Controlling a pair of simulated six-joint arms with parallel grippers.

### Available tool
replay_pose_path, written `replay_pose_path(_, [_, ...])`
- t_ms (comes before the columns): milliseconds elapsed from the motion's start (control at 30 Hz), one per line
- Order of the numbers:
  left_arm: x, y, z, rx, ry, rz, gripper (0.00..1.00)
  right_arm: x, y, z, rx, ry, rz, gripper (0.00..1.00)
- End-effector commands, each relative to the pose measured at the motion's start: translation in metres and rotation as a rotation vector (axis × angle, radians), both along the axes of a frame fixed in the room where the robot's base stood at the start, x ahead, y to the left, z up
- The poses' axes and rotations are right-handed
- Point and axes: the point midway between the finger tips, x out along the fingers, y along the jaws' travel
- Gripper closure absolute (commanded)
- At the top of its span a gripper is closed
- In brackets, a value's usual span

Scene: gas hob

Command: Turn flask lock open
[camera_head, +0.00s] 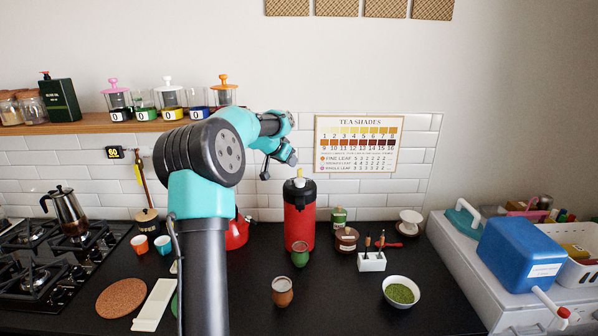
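The flask (299,226) is a tall red cylinder with a black top, standing upright on the dark counter. A small white and yellow piece (299,181) sits on top of its lid; I cannot tell the lock's position at this size. My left arm rises from the bottom, left of centre. My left gripper (277,165) is above and slightly left of the flask's lid, fingers apart and pointing down. It appears empty and apart from the flask. My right gripper is not in view.
A red kettle (237,232) stands left of the flask, partly behind my arm. A green gourd cup (300,254) and a brown cup (282,292) stand in front. A white tool holder (371,262) and green powder bowl (401,291) are at the right. The hob (88,240) is far left.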

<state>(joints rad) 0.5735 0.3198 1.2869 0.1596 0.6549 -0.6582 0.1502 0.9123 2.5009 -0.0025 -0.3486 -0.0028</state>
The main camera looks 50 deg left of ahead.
Motion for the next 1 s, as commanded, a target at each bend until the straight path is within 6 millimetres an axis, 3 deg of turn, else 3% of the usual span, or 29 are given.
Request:
replay_pose_path(500, [0.057, 0.008, -0.057, -0.001, 0.000, -0.001, 0.64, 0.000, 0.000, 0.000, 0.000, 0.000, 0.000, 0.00])
replay_pose_path(900, [0.062, 0.008, -0.063, -0.001, 0.000, -0.001, 0.64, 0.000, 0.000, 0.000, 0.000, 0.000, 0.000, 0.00])
replay_pose_path(1000, [0.062, 0.008, -0.063, -0.001, 0.000, -0.001, 0.72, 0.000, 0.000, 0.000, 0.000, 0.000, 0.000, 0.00])
